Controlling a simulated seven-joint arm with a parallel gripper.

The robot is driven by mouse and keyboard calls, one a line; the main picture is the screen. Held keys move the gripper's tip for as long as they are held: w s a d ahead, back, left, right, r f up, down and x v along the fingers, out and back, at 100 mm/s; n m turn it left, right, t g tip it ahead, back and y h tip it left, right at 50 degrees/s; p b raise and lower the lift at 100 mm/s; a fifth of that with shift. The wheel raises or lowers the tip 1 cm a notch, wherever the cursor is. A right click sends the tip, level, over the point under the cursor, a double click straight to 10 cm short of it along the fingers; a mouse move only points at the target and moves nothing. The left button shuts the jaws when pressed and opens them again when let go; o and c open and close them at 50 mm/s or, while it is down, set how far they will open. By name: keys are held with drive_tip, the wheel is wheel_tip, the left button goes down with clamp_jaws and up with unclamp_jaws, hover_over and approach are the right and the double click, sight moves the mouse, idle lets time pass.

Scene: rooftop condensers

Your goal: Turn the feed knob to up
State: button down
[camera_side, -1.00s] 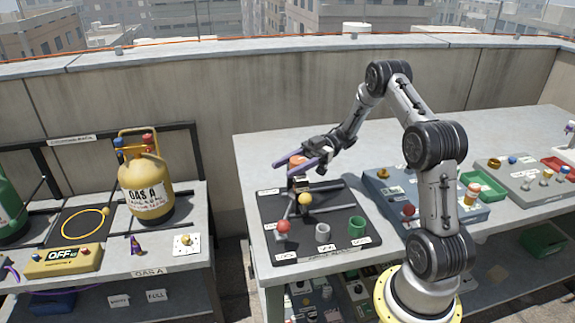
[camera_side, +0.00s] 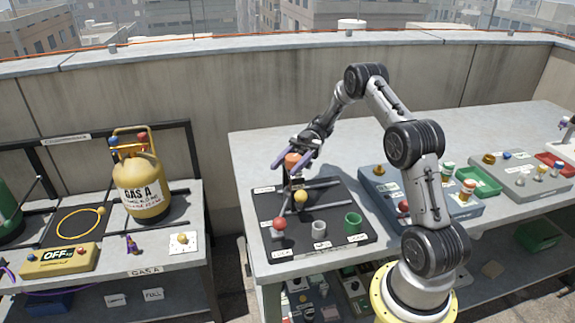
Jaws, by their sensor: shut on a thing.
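My gripper (camera_side: 292,164) is over the back left of a black panel (camera_side: 338,243) on the bench. Its purple-grey fingers are shut on an orange knob-like piece (camera_side: 292,158), which is partly hidden by them. I cannot read the labels, so I cannot tell whether this is the feed knob or which way it points. Just in front of it on the panel is a yellow ball (camera_side: 301,197) among grey rods. A red ball (camera_side: 279,224) is at the panel's front left.
A blue-grey box with knobs (camera_side: 378,188) and a green tray (camera_side: 478,181) are to the right. A yellow gas cylinder (camera_side: 141,186) stands on the separate left bench.

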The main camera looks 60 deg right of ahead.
drive_tip(key=shift+r, duration=0.1)
drive_tip(key=shift+c, duration=1.5)
unclamp_jaws()
drive_tip(key=shift+t, duration=0.3)
